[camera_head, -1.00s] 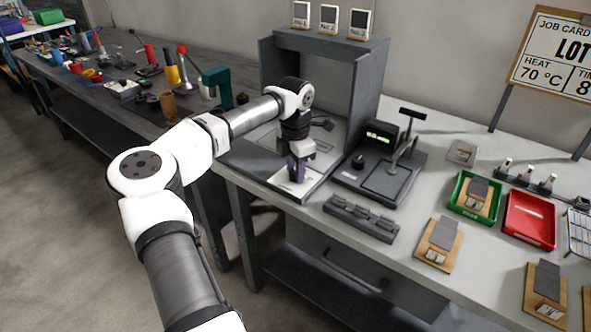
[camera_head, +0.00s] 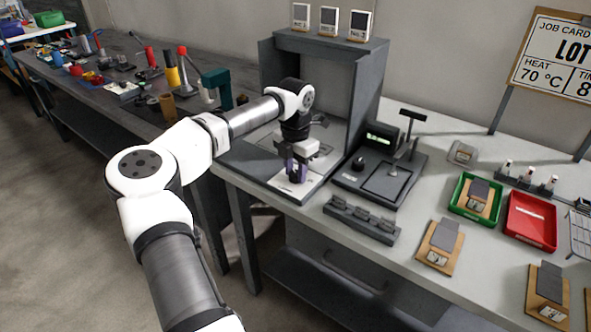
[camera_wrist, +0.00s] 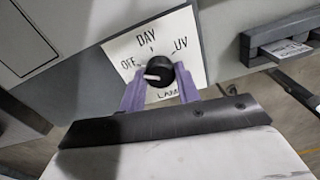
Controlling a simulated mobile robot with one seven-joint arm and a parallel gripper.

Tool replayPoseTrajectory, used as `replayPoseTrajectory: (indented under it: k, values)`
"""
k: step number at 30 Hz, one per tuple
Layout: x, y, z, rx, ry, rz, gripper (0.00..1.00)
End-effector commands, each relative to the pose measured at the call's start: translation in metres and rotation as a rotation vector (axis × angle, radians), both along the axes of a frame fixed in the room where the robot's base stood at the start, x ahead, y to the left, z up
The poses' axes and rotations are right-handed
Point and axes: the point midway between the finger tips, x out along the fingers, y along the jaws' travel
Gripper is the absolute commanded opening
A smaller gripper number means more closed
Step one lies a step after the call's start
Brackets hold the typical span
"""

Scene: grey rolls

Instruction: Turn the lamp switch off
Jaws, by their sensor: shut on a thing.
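The lamp switch is a round black knob (camera_wrist: 158,71) with a white pointer line, on a white label plate (camera_wrist: 190,30) marked OFF, DAY and UV, with a partly hidden LAMP word below. In the wrist view the pointer points left, close to the OFF mark and slightly below it. My gripper (camera_wrist: 160,84) has its two purple fingers on opposite sides of the knob, shut on it. In the head view my gripper (camera_head: 297,172) is low over the white plate at the front of the grey booth (camera_head: 365,85), and the knob is hidden there.
A black device with a lit green display (camera_head: 380,138) stands right of the booth. A dark slotted rack (camera_head: 361,218) lies in front of it. A green tray (camera_head: 474,197) and red tray (camera_head: 531,218) are farther right. A cluttered dark bench is at left.

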Motion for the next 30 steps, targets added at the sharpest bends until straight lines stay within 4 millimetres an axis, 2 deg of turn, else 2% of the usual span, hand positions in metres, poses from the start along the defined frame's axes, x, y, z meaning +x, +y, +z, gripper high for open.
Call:
replayPoseTrajectory:
  k: [1, 2, 7, 15, 19, 23, 30]
  values:
    - [0.000, 0.001, 0.001, 0.001, -0.001, 0.003, 0.10]
    - [0.000, 0.001, 0.001, 0.001, -0.001, 0.003, 0.34]
    - [0.000, 0.001, 0.000, 0.001, -0.001, 0.001, 0.54]
    - [0.000, 0.000, 0.001, -0.001, -0.001, 0.000, 0.54]
    - [0.001, 0.000, 0.010, -0.001, -0.002, 0.000, 0.54]
    - [0.001, 0.000, 0.032, 0.000, -0.004, -0.001, 0.54]
    - [0.001, 0.000, 0.088, 0.001, -0.004, 0.001, 0.54]
